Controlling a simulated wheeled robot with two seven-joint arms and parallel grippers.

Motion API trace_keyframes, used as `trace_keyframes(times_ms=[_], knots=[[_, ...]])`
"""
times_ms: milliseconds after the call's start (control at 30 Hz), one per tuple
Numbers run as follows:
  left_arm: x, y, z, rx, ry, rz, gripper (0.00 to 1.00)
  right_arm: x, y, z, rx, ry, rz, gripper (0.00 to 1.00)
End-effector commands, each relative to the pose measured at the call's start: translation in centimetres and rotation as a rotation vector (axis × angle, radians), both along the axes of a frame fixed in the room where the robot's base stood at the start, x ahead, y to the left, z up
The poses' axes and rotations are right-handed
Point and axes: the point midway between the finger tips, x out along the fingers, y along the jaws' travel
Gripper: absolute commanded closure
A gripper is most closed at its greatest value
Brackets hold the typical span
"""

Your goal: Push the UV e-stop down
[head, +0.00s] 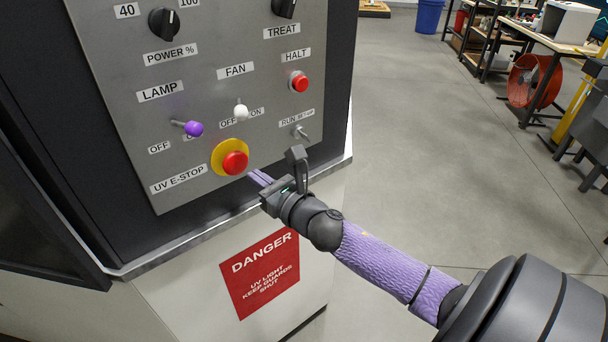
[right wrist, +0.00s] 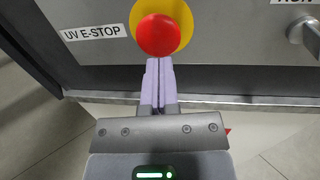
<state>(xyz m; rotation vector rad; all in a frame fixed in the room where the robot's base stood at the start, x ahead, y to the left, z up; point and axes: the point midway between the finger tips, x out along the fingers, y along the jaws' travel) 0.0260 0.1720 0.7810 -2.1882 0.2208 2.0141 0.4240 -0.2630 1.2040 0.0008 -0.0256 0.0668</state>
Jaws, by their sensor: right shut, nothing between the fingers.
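The UV e-stop is a red mushroom button (head: 235,163) on a yellow round base (head: 217,158), low on the grey control panel (head: 115,120), right of its "UV E-STOP" label (head: 178,179). My right gripper (head: 256,174) is shut and empty, just below and right of the button. In the right wrist view the red button (right wrist: 158,36) is straight ahead of the closed lilac fingertips (right wrist: 159,62), which overlap its lower edge in the picture. I cannot tell whether they touch it. My left gripper is not in view.
Close by on the panel are the purple-tipped lamp switch (head: 194,128), the white-tipped fan switch (head: 240,112), the red halt button (head: 299,82) and a metal run toggle (head: 301,132). A metal ledge (head: 190,236) runs below the panel. Open floor (head: 430,120) lies to the right.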

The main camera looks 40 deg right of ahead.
Motion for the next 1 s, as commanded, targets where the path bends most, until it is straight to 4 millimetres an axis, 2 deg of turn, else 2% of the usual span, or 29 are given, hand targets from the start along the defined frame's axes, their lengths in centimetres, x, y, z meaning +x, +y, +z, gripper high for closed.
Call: trace_keyframes(times_ms=[33,167,533,633,800,867,967,1000], knots=[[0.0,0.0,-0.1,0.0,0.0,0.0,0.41,0.1,-0.2,0.0,-0.002,0.0,0.0,1.0],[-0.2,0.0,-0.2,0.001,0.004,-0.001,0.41,-2.0,-0.2,-0.2,0.001,0.003,0.001,1.0],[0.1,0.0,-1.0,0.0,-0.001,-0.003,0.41,-8.7,-0.7,-0.5,0.002,0.003,0.001,1.0],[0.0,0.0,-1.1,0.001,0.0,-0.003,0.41,-9.6,-0.7,-0.4,0.001,0.001,0.001,1.0],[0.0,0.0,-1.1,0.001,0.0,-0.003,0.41,-10.0,-0.8,-0.5,0.006,0.004,-0.001,1.0],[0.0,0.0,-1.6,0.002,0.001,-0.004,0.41,-10.0,-1.2,-2.0,0.056,0.032,-0.018,1.0],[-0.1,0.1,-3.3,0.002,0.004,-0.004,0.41,-10.2,-2.9,-9.0,0.313,0.156,-0.109,1.0],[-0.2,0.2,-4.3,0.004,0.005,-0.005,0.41,-10.7,-3.6,-13.1,0.469,0.225,-0.173,1.0]])
